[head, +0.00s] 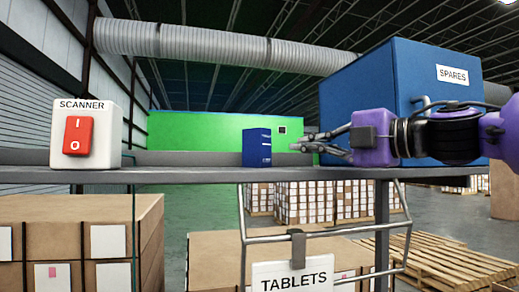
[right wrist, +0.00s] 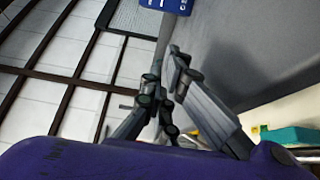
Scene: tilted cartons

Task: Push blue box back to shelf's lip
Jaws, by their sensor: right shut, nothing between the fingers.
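A small blue box (head: 257,147) with white print stands upright on the grey shelf (head: 200,176), left of the middle of the board's right half. A low grey lip (head: 185,158) runs along the back of the shelf. My right gripper (head: 296,146) comes in from the right and is shut and empty. Its fingertips point left, just right of the blue box, with a small gap showing. In the right wrist view the blue box (right wrist: 168,5) is cut off by the top edge, beyond the shut fingers (right wrist: 165,75). My left gripper is not in view.
A large blue bin labelled SPARES (head: 400,85) stands behind my right arm. A white scanner box (head: 88,134) with a red switch stands at the shelf's left. The shelf between scanner and blue box is clear. A TABLETS sign (head: 292,277) hangs below on a wire rack.

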